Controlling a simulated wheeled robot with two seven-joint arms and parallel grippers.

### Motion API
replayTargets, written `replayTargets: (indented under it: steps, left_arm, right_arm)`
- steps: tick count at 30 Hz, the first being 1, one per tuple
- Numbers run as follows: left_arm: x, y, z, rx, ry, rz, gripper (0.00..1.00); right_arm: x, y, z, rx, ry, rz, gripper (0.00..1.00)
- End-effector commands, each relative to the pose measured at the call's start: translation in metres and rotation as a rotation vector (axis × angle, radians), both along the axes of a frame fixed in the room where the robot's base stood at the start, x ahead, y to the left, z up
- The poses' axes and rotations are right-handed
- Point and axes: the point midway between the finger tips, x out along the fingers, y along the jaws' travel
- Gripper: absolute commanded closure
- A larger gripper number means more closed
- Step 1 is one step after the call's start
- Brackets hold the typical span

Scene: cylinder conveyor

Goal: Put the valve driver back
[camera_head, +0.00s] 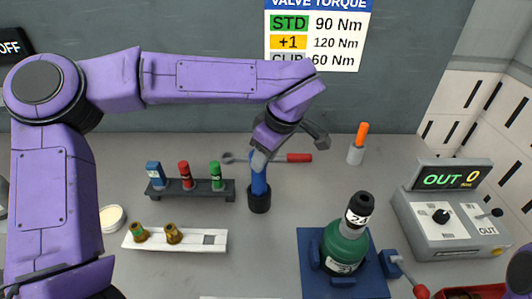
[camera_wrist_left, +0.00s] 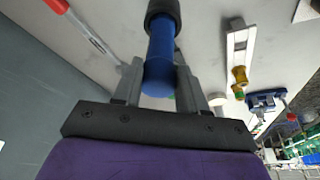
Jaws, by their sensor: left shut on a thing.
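The valve driver (camera_head: 259,182) is a blue upright rod at mid-table. My left gripper (camera_head: 262,150) is shut on its upper part from above. In the left wrist view the blue driver (camera_wrist_left: 161,55) runs between the two fingers of the left gripper (camera_wrist_left: 160,85). Its lower end meets a black round cup (camera_head: 259,201), which stands on the table. I cannot tell how deep the driver sits in it. A green cylinder (camera_head: 344,250) with a black top marked 24 stands in a blue cradle (camera_head: 312,242). My right gripper is not in view.
A dark rack (camera_head: 190,197) holds blue, red and green pieces. A white tray (camera_head: 200,240) holds brass fittings. A red-handled wrench (camera_head: 298,157) lies behind the driver. An orange-handled tool (camera_head: 362,133) stands in a grey cup. A control box (camera_head: 445,215) reads OUT 0 Nm at right.

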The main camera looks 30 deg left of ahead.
Motion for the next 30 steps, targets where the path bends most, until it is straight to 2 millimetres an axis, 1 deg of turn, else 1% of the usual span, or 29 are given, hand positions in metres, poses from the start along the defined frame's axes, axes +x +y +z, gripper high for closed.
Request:
replayTargets:
  steps: [14, 15, 16, 17, 25, 30]
  left_arm:
    - [0.000, 0.000, -0.010, -0.001, -0.003, 0.000, 1.00]
    - [0.000, 0.000, -0.009, -0.001, -0.003, 0.000, 0.45]
    - [0.000, 0.000, -0.009, -0.001, -0.003, 0.000, 0.36]
    - [0.000, 0.000, -0.009, 0.000, -0.003, 0.000, 0.29]
    - [0.000, 0.000, -0.011, 0.000, 0.001, 0.000, 0.29]
    - [0.000, 0.000, -0.001, 0.000, 0.001, 0.000, 0.29]
  right_arm:
    - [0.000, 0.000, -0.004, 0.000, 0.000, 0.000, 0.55]
    - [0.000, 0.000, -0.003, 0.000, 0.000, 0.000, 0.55]
    - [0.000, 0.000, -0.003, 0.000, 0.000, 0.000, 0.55]
    - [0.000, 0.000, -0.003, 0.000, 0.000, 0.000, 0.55]
    - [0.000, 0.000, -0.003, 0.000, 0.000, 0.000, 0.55]
    - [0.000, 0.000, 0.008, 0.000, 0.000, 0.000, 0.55]
